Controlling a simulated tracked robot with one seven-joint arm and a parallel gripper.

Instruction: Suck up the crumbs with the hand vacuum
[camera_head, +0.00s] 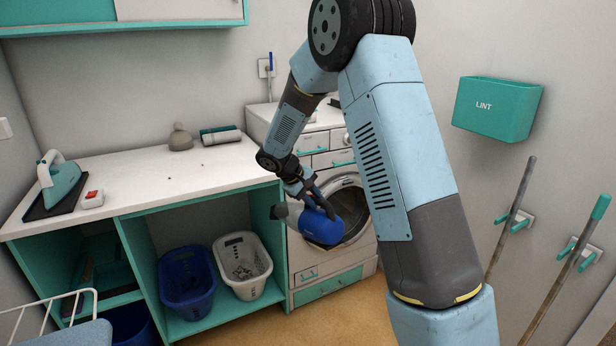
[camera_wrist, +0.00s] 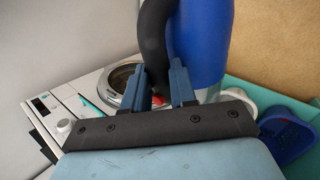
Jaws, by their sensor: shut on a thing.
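My gripper (camera_head: 309,193) is shut on the black handle of the blue hand vacuum (camera_head: 318,227). It holds the vacuum in the air in front of the washing machine door, off the right end of the counter. The vacuum's grey end points left. In the wrist view, the black handle passes between my fingers (camera_wrist: 160,85), and the blue body (camera_wrist: 204,42) is beside it. A few small dark crumbs (camera_head: 200,165) lie on the white countertop (camera_head: 125,190), apart from the vacuum. They are too small to make out well.
An iron (camera_head: 62,180) on a dark mat and a small white box with a red top (camera_head: 93,198) stand at the counter's left. A grey-brown bottle (camera_head: 180,138) and a teal-and-white item (camera_head: 222,134) stand at its back. Blue (camera_head: 188,290) and white (camera_head: 243,265) baskets sit below.

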